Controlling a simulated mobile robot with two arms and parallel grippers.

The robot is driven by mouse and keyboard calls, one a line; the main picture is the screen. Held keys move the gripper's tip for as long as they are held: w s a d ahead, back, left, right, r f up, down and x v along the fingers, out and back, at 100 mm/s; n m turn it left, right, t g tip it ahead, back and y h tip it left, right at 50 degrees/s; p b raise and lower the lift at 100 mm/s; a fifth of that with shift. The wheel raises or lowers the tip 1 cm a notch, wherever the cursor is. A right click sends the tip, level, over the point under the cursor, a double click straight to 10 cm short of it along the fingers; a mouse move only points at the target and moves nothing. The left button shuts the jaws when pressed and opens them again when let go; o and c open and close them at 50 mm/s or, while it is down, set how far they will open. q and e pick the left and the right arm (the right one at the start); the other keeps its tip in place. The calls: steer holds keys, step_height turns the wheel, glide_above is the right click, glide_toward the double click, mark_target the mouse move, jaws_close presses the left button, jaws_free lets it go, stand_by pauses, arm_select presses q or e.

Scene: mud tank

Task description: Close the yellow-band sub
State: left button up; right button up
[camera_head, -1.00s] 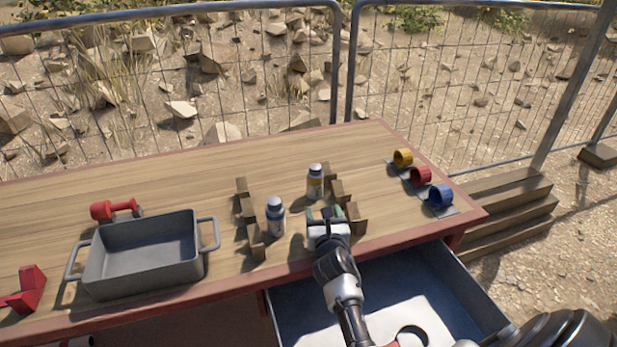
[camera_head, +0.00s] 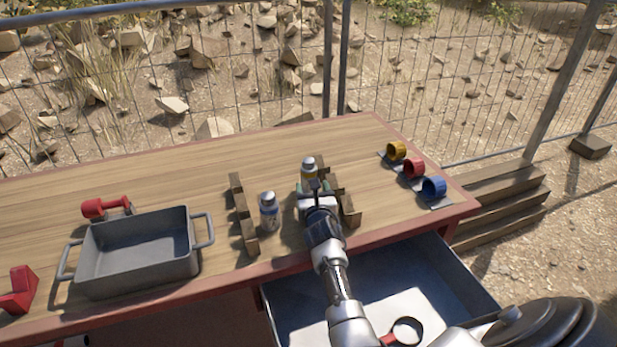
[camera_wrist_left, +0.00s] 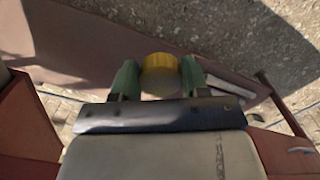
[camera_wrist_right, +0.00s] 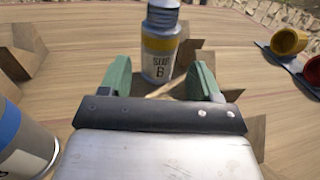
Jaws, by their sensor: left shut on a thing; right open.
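The yellow-band sub (camera_head: 308,170) is a small bottle standing upright on the bench beside wooden blocks; it also shows in the right wrist view (camera_wrist_right: 160,55), its top cut off by the frame. My right gripper (camera_head: 317,188) is open just in front of it. In the right wrist view the green fingers (camera_wrist_right: 160,75) are apart, with the bottle beyond and between them. My left gripper (camera_wrist_left: 160,78) is shut on a yellow round cap-like thing (camera_wrist_left: 160,66), seen only in the left wrist view. A yellow cup (camera_head: 396,150) sits on a holder at the bench's right.
A blue-band bottle (camera_head: 269,212) stands close left of my right gripper. Wooden blocks (camera_head: 243,215) flank the bottles. Red (camera_head: 413,168) and blue (camera_head: 433,187) cups sit on holders at right. A grey tray (camera_head: 140,275) is at left. A drawer (camera_head: 455,280) is open at the front.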

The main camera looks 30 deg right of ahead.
mark_target(310, 176)
steer(key=shift+w+r, duration=0.1)
steer(key=x, duration=0.5)
steer(key=shift+r, duration=0.25)
steer(key=shift+c, duration=0.4)
steer(key=shift+r, duration=0.1)
steer(key=c, duration=0.8)
steer(key=shift+c, duration=0.2)
steer(key=shift+r, duration=0.15)
